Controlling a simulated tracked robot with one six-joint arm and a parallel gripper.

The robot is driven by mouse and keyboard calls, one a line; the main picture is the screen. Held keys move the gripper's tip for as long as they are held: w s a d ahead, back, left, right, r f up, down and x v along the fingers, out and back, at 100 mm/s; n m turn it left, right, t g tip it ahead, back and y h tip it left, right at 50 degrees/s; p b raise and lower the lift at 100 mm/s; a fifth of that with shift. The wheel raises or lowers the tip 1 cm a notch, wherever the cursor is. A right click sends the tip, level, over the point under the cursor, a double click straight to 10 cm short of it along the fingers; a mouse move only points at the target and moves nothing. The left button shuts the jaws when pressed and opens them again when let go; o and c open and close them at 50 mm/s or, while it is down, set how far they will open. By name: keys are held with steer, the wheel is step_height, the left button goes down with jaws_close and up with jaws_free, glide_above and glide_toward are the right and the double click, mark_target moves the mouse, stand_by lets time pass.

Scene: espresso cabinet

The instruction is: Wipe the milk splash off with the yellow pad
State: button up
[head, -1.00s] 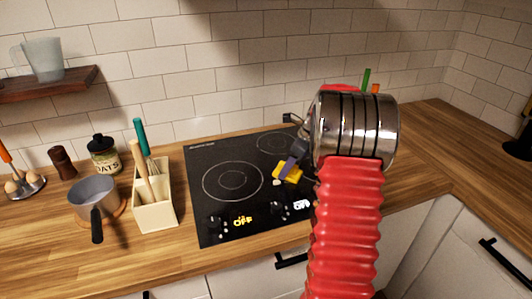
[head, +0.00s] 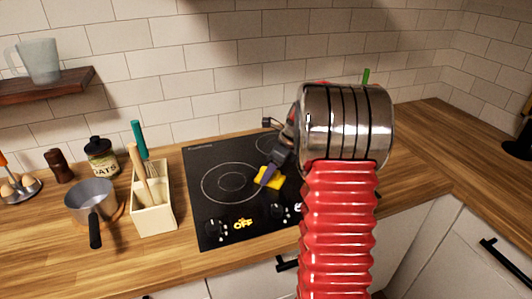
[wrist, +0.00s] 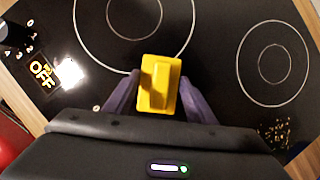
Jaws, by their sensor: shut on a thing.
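The yellow pad (head: 269,179) is held in my gripper (wrist: 160,100) over the black cooktop, right of the left burner ring. In the wrist view the pad (wrist: 158,84) sits between the two purple fingers, which are shut on it. Whether it touches the glass is hard to tell. A bright white patch (wrist: 68,74) lies beside the lit OFF label in the wrist view; I cannot tell whether it is milk or glare. A small pale spot (wrist: 96,108) is near the left finger. No clear milk splash shows in the head view, where my arm hides the cooktop's right side.
Brown crumbs (wrist: 275,132) lie on the cooktop (head: 205,163). A wooden utensil holder (head: 153,208), a grey saucepan (head: 91,197) and an oats jar (head: 102,157) stand to its left. Black knobs line its front. Tiled wall rises behind.

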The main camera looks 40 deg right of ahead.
steer(key=shift+w+a, duration=0.25)
steer(key=shift+a, duration=0.55)
steer(key=shift+d+r, duration=0.2)
steer(key=shift+r, duration=3.85)
